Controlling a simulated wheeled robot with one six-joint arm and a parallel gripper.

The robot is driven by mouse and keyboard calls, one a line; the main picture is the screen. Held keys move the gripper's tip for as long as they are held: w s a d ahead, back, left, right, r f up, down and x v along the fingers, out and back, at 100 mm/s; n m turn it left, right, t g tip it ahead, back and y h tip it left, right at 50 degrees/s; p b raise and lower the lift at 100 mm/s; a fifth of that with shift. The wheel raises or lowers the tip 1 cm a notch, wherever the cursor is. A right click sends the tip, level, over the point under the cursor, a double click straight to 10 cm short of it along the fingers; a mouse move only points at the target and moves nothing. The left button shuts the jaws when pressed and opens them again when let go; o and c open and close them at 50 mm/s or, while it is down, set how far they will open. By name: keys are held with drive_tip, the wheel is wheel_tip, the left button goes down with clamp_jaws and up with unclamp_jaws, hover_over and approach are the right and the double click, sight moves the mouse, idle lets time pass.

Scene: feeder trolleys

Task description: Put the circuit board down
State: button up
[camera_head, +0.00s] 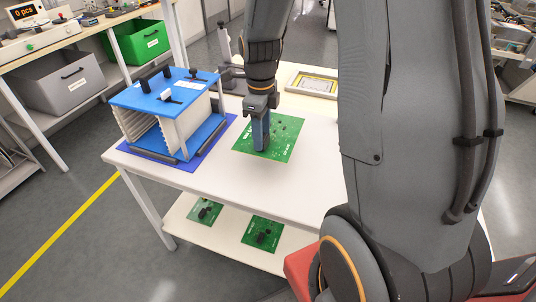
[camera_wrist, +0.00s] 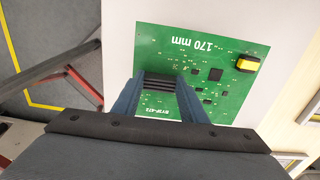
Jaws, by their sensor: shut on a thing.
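A green circuit board (camera_head: 284,138) with dark chips is at the top of the white trolley (camera_head: 215,188). My gripper (camera_head: 262,146) reaches down over the board's left part and is shut on it. In the wrist view the board (camera_wrist: 232,65) shows white "170 mm" lettering and a yellow part at one corner. The two blue-grey fingers of my gripper (camera_wrist: 158,100) stand either side of a dark ribbed part on the board. I cannot tell whether the board touches the trolley top or hangs just above it.
A blue and white rack (camera_head: 165,110) stands on a blue mat (camera_head: 222,130) left of the board. Two green boards (camera_head: 205,211) (camera_head: 262,231) lie on the lower shelf. A framed yellow-edged plate (camera_head: 312,83) lies behind. The trolley top's front is clear.

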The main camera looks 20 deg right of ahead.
drive_tip(key=shift+d+f+p, duration=0.15)
drive_tip(key=shift+f+p, duration=0.8)
drive_tip(key=shift+f, duration=4)
drive_tip(key=shift+f, duration=0.1)
drive_tip(key=o, duration=1.3)
drive_tip(key=shift+o, duration=0.2)
